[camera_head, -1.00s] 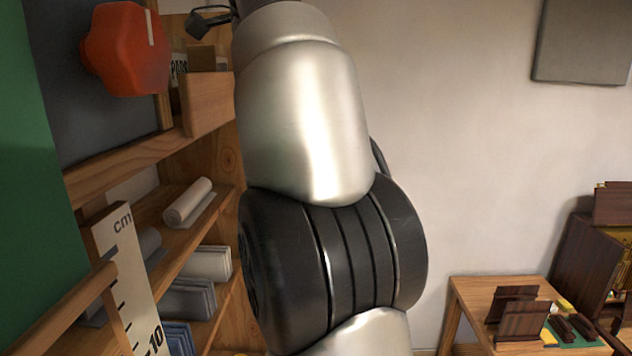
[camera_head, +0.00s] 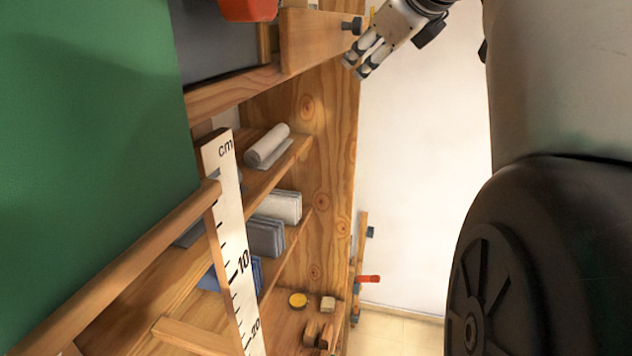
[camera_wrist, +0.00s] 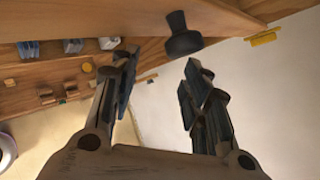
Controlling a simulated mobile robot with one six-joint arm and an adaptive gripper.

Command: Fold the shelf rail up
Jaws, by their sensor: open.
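A wooden rail (camera_head: 322,40) runs along the open end of the upper shelf in the head view, with a dark knob (camera_head: 351,24) at its right end. I take this to be the shelf rail. In the wrist view, a dark round knob (camera_wrist: 183,40) stands out from a wooden board (camera_wrist: 235,18), beyond and between my fingers. My gripper (camera_head: 355,67) is just below and beside the knob in the head view. In the wrist view my gripper (camera_wrist: 160,66) is open, with nothing between its fingers. The knob appears apart from both fingertips.
A green panel (camera_head: 90,130) and a centimetre ruler (camera_head: 232,240) stand at left. Lower shelves hold a grey roll (camera_head: 268,146) and folded cloths (camera_head: 278,206). A red-handled object (camera_head: 368,279) is by the shelf side. The pale wall (camera_head: 415,170) side is clear.

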